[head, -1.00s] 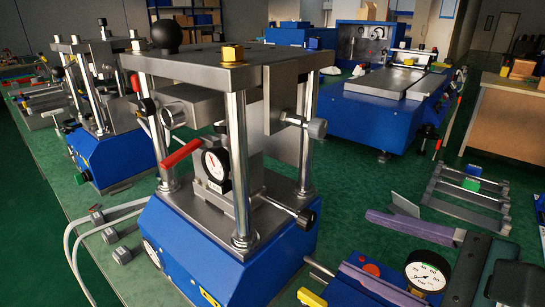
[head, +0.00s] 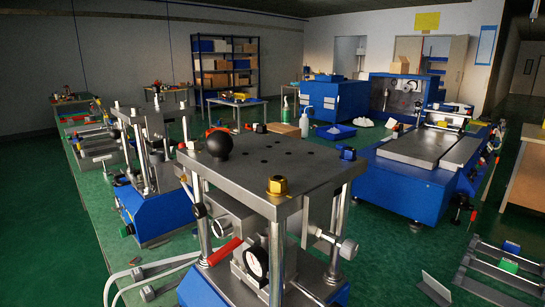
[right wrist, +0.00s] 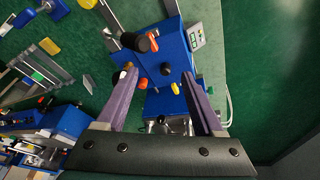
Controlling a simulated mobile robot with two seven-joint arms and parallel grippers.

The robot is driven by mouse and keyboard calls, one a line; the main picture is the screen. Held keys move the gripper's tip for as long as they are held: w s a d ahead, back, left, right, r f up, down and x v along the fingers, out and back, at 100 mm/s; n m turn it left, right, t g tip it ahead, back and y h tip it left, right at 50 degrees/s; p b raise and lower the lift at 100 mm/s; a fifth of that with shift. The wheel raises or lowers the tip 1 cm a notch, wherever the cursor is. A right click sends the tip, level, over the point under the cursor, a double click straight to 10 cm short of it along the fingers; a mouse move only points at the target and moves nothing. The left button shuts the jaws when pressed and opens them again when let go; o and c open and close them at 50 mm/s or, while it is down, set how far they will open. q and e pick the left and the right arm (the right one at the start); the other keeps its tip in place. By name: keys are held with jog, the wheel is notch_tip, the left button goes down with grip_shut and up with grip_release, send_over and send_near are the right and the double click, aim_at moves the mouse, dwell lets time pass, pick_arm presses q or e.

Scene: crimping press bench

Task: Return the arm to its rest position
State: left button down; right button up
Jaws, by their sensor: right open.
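My right gripper (right wrist: 159,73) shows in the right wrist view with its two purple fingers spread apart. Nothing is held between them. Beyond the gap is a blue machine (right wrist: 168,98) with black, orange and yellow knobs, seen from above; I cannot tell whether the fingers touch it. In the head view neither gripper shows. A crimping press with a steel top plate (head: 275,170), a black ball knob (head: 219,144) and a yellow nut (head: 277,185) stands in front, its blue base partly cut off below.
A second press (head: 150,200) stands behind left. A large blue machine (head: 415,185) is at right, with a metal rack (head: 500,265) in front of it. A shelf with boxes (head: 225,65) is at the back.

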notch_tip(320, 180, up, 38)
jog(key=p, duration=3.7)
jog(key=shift+s+a+p, duration=0.3)
jog(key=shift+s+a, duration=0.05)
jog(key=shift+a, duration=0.05)
